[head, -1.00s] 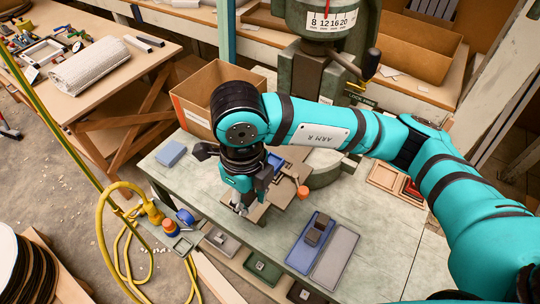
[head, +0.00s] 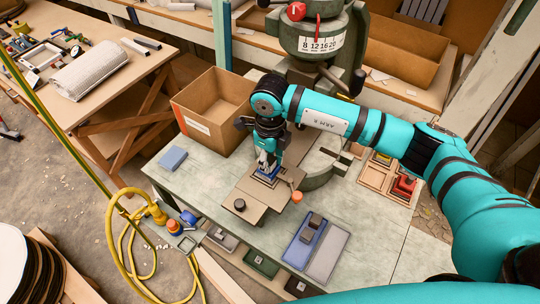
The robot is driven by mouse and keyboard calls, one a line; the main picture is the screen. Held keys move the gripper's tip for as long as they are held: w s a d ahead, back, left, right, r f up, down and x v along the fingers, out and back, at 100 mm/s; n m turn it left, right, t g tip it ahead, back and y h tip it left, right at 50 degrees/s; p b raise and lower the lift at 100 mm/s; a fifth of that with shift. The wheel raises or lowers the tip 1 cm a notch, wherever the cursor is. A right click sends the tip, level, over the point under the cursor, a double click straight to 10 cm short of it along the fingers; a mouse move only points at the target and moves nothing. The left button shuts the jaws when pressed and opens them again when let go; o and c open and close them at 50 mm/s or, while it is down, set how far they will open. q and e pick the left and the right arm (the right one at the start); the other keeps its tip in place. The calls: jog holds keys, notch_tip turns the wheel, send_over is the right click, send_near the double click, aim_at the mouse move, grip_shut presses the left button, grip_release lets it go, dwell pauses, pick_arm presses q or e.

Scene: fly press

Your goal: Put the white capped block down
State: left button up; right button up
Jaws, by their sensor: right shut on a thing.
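My left gripper is not in view.
The green press (head: 322,45) stands behind my right gripper. A cardboard box (head: 205,112) is at left.

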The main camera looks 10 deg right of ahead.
jog(key=shift+f, duration=0.3)
jog(key=shift+f+b, duration=0.3)
jog(key=shift+b, duration=0.15)
jog(key=shift+s+f+b, duration=0.35)
jog(key=shift+f+b, duration=0.05)
jog(key=o, duration=1)
jog(key=shift+f, duration=0.15)
jog(key=shift+w, duration=0.15)
